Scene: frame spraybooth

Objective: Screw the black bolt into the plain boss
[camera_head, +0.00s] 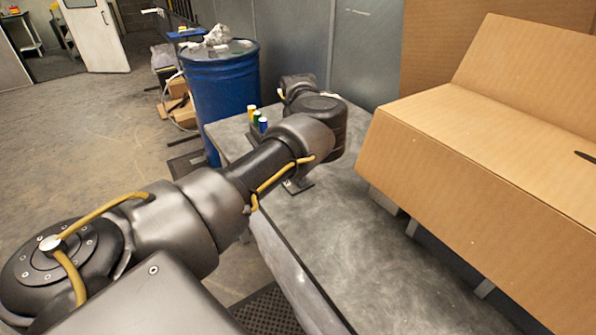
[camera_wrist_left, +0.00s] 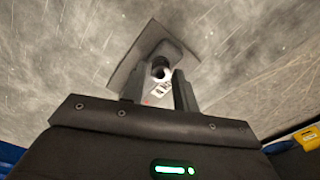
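My left arm reaches over the grey table in the head view and hides its gripper there. In the left wrist view the two fingers of my left gripper (camera_wrist_left: 158,83) stand apart and point at a dark square plate (camera_wrist_left: 132,66) on the table. The plate's edge also shows in the head view (camera_head: 298,186), below the forearm. My right gripper is not in view.
A large cardboard box (camera_head: 470,165) fills the right of the grey table (camera_head: 355,265). The table's front stretch is bare.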

